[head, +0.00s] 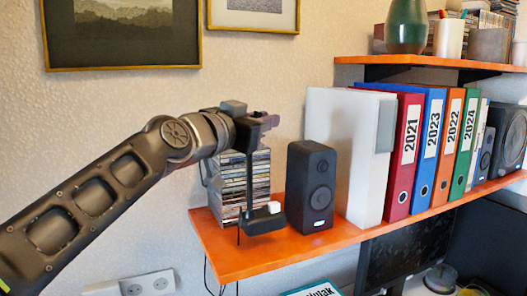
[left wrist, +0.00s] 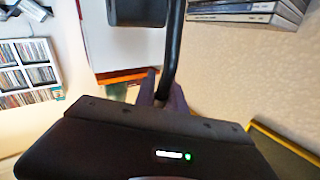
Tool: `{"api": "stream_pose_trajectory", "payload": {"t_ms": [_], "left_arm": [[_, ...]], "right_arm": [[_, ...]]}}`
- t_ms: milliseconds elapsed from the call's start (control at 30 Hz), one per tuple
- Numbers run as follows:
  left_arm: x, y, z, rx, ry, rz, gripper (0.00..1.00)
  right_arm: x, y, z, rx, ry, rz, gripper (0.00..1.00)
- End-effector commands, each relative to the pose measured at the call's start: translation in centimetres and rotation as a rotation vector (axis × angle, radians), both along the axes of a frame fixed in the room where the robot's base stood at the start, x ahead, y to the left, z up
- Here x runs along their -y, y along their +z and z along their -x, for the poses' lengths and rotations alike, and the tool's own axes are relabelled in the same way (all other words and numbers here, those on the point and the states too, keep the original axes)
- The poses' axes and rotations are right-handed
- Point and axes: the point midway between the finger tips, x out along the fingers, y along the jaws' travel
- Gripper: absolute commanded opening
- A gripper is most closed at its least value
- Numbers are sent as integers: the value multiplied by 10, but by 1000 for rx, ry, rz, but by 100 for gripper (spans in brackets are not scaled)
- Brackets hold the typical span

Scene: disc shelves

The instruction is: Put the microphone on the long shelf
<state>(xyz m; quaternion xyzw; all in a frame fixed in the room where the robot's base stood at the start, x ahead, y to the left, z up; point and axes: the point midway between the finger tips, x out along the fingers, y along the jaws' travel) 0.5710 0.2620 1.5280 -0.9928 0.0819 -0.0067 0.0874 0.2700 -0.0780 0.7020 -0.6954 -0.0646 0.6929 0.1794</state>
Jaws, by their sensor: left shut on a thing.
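The microphone is black, with a thin upright rod (head: 249,170) and a dark base (head: 262,219) with a small white part on it. My left gripper (head: 262,122) is shut on the upper end of the rod. In the left wrist view the rod (left wrist: 173,50) runs between the fingers (left wrist: 162,92). The base shows over the left part of the orange long shelf (head: 225,252), in front of the CDs and left of the speaker. I cannot tell whether the base touches the shelf. My right gripper is not in view.
A stack of CDs (head: 232,185) stands behind the microphone. A black speaker (head: 310,185) stands close on its right, then a white file box (head: 335,140) and several binders (head: 405,155). A shorter upper shelf (head: 430,62) holds a green vase (head: 407,28). The front left shelf corner is clear.

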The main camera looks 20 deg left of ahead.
Motion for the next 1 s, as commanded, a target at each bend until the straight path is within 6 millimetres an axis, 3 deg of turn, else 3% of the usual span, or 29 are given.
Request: {"api": "stream_pose_trajectory", "payload": {"t_ms": [267,567,967,1000], "left_arm": [[0,1,0,3,1,1,0],[0,-35,1,2,0,1,0],[-1,-40,0,3,1,0,0],[-1,-40,0,1,2,-1,16]], "right_arm": [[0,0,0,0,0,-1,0],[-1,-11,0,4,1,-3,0],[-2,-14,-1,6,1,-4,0],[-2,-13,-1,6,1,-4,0]]}}
